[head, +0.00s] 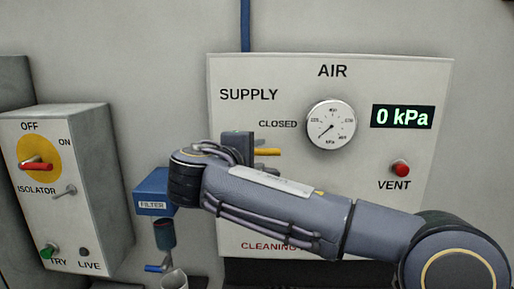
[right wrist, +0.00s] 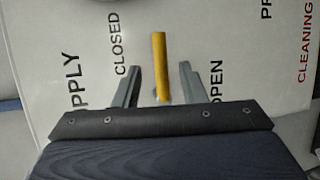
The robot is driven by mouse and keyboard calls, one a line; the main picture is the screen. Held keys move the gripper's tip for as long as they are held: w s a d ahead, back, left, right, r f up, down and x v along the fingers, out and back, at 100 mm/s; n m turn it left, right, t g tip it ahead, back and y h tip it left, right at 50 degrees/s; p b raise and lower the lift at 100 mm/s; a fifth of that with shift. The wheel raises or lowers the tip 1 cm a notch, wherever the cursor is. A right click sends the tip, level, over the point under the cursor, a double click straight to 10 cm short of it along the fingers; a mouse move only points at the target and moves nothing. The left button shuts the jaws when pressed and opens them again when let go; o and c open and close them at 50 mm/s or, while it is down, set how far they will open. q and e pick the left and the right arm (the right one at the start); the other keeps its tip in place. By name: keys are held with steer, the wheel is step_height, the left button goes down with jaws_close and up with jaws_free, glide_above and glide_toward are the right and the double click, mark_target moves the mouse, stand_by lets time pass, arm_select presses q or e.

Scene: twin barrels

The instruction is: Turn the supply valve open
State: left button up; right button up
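The supply valve's yellow handle (head: 267,152) points right in the head view, below the word CLOSED. In the right wrist view the handle (right wrist: 159,48) stands between the CLOSED and OPEN labels. My right gripper (head: 274,153) is at the valve. Its two fingers (right wrist: 159,72) are apart, one on each side of the handle's lower part, with visible gaps. My right arm hides the panel below the valve in the head view, including the OPEN label. My left gripper is not in view.
The AIR panel (head: 387,71) carries a round gauge (head: 331,128), a display (head: 402,117) reading 0 kPa and a red VENT button (head: 400,168). At left are an isolator box (head: 88,137) with a red handle (head: 37,165) and a blue filter (head: 152,187).

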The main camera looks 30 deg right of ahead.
mark_target(265, 153)
steer(key=p+x, duration=0.1)
steer(key=x, duration=0.4)
steer(key=shift+w+d+f, duration=0.1)
steer(key=shift+w+d, duration=0.05)
steer(key=shift+d, duration=0.05)
jaws_close()
